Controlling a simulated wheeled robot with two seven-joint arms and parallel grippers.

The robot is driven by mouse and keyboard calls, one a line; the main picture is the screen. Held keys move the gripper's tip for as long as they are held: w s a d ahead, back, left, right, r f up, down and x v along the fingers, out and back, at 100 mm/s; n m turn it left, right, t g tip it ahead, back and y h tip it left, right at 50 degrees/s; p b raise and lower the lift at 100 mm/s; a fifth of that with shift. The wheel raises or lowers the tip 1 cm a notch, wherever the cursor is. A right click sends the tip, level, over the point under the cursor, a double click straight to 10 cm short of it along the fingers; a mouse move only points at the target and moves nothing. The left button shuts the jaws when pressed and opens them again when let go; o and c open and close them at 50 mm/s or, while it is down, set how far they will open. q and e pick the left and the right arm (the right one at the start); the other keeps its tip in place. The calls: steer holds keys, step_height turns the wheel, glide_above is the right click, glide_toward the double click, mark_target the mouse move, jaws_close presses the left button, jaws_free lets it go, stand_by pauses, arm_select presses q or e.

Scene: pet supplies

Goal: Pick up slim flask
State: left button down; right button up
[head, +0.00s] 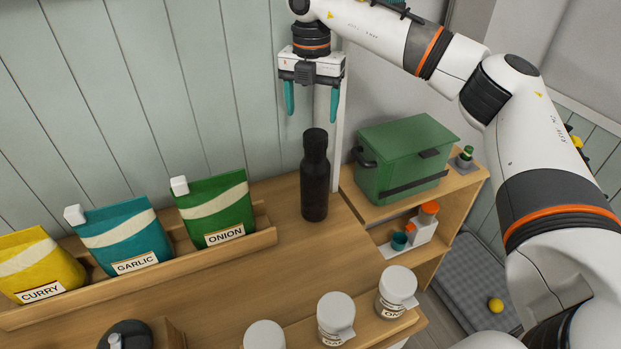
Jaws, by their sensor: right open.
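The slim flask (315,178) is a tall black bottle. It stands upright on the wooden counter (333,250), near its right end and close to the wall. My right gripper (312,112) is above the flask, with its two teal fingers pointing down and spread apart. It is open and empty. In the picture, the flask's cap is just below and between the fingertips. I cannot tell how far apart they are in depth. My left gripper is not in view.
Curry (39,266), garlic (122,238) and onion (217,215) pouches stand in a wooden rack at left. Several white-lidded jars (397,288) stand in front. A green box (402,160) sits on a shelf at right. The counter around the flask is clear.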

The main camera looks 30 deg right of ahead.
mark_target(315, 134)
step_height(315, 134, down, 4)
steer(key=shift+s+d+r+p, duration=0.1)
steer(key=shift+r+p, duration=0.15)
steer(key=shift+p, duration=0.25)
steer(key=shift+f, duration=0.25)
steer(key=f+p, duration=0.1)
steer(key=f, duration=0.1)
steer(key=f+p, duration=0.1)
steer(key=f, duration=0.1)
steer(key=shift+s+d+f+p, duration=0.1)
steer(key=shift+s+d+p, duration=0.15)
steer(key=shift+p, duration=0.05)
steer(key=shift+f, duration=0.5)
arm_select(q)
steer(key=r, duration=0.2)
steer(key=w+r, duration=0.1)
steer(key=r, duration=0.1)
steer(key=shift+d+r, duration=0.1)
arm_select(e)
jaws_close()
steer(key=shift+r, duration=0.1)
